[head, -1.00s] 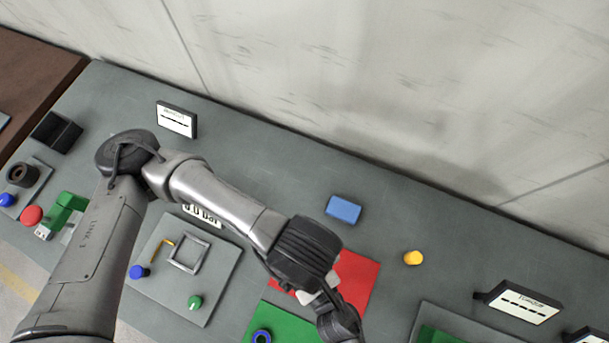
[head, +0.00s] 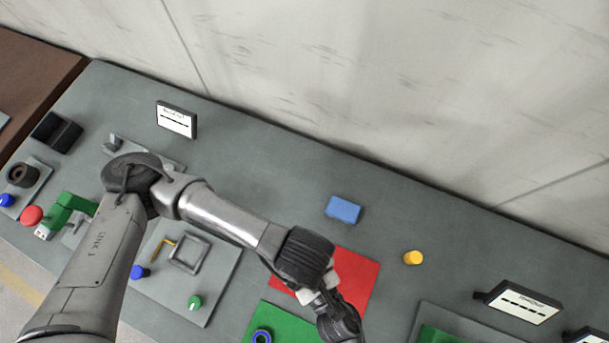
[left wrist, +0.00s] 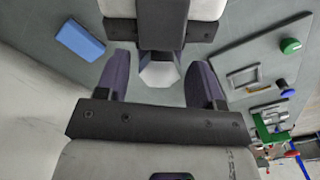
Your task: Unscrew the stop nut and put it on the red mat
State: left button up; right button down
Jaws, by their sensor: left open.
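The red mat (head: 359,271) lies right of the middle in the head view, partly covered by my left arm. My left gripper shows in the left wrist view (left wrist: 163,65) with its two dark fingers apart, so it is open. A pale, many-sided piece (left wrist: 159,73) shows between the fingers, in front of a dark upright part. I cannot tell whether this piece is the stop nut, and no contact with the fingers shows. In the head view my wrist hides the space below it. My right gripper is in neither view.
A green mat (head: 283,324) with a blue ring (head: 261,337) lies at the bottom. A panel (head: 222,272) with knobs lies left. The back wall bounds the table.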

pick_arm(q)
jog(key=shift+c, duration=0.4)
jog(key=c, duration=0.9)
jog(key=shift+o, duration=0.2)
jog(key=n, duration=0.3)
jog(key=o, duration=1)
